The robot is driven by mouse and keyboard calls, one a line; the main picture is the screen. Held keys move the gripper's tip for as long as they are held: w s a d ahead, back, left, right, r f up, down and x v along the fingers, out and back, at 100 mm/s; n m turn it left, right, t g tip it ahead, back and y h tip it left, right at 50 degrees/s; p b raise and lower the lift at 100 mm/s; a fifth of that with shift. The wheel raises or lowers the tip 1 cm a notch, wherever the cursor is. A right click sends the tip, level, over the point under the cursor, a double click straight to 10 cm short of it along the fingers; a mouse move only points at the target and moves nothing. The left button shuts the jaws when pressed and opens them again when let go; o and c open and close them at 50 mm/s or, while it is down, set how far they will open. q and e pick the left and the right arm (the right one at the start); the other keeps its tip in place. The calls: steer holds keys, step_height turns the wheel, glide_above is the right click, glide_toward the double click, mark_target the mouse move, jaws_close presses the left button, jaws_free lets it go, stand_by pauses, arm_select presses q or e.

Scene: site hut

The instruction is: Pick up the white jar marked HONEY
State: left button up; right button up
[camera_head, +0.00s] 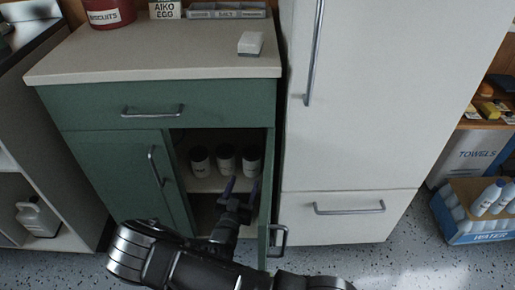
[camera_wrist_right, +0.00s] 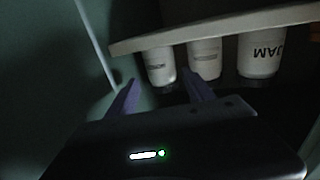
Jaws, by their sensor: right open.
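Three white jars with dark tops stand in a row on a shelf inside the open green cabinet: a left one (camera_head: 200,161), a middle one (camera_head: 225,160) and a right one (camera_head: 251,161). Their labels are too small to read in the head view. In the wrist view, which is upside down, the rightmost jar (camera_wrist_right: 262,54) reads JAM. The other two there, a middle jar (camera_wrist_right: 205,58) and a left jar (camera_wrist_right: 160,64), have unreadable labels, so I cannot tell which is HONEY. My right gripper (camera_head: 240,187) is open and empty, in front of the jars and apart from them.
The shelf edge (camera_wrist_right: 215,27) runs close to the jars. The closed left cabinet door (camera_head: 128,178) and the open right door with its handle (camera_head: 276,240) flank the opening. The white fridge (camera_head: 362,100) stands right. A biscuits tin (camera_head: 108,14) is on the counter.

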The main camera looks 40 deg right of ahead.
mark_target(249, 169)
arm_select(q)
steer(key=shift+w+d, duration=0.2)
steer(key=shift+d, duration=0.05)
arm_select(e)
steer(key=shift+w+d, duration=0.2)
steer(key=shift+d, duration=0.1)
steer(key=shift+r, duration=0.1)
steer(key=shift+b+x, duration=0.3)
steer(key=shift+x, duration=0.5)
arm_select(q)
steer(key=shift+w+a+f, duration=0.1)
steer(key=shift+f, duration=0.25)
arm_select(e)
steer(key=shift+w+d, duration=0.3)
steer(key=shift+d, duration=0.05)
